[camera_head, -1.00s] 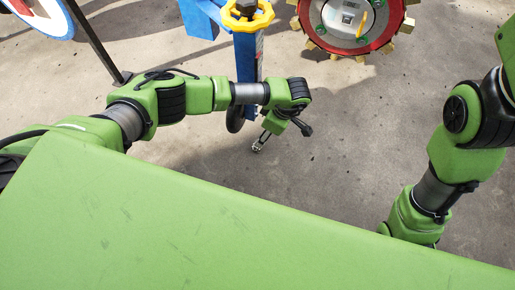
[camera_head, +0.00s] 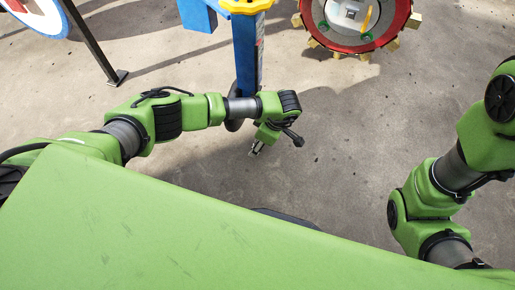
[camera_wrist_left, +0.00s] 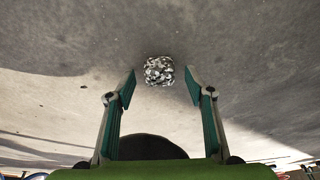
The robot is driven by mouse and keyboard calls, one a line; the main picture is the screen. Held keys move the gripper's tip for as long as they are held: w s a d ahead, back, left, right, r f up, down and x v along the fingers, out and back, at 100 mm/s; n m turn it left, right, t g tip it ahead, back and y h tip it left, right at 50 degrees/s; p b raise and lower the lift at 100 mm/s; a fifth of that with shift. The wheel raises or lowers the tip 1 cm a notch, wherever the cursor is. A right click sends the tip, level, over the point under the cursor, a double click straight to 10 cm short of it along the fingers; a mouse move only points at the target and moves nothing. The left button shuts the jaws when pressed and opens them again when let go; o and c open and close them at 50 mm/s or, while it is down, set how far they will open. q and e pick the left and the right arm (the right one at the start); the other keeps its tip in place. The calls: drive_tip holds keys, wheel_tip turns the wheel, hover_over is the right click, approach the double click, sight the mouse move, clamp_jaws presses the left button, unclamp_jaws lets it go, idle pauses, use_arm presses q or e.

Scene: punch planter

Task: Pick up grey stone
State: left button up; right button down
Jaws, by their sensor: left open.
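A grey stone (camera_wrist_left: 159,71), speckled black and white and roughly blocky, lies on the ground in the left wrist view. My left gripper (camera_wrist_left: 161,78) is open, with one finger on each side of the stone in that view. Neither finger appears to touch it, and the remaining distance in depth is hard to judge. In the head view my left gripper (camera_head: 255,150) points down close to the ground, and I cannot make out the stone there. My right arm shows at the right, but its gripper is not in view.
A blue post (camera_head: 247,55) with a yellow handwheel (camera_head: 247,5) stands behind my left arm. A red round machine with a toothed rim (camera_head: 357,20) is at the top right. A dark pole (camera_head: 92,45) is at upper left. The ground (camera_head: 340,150) between my arms is clear.

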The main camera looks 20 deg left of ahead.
use_arm(q)
drive_tip(key=c, duration=1.3)
drive_tip(key=shift+r, duration=0.15)
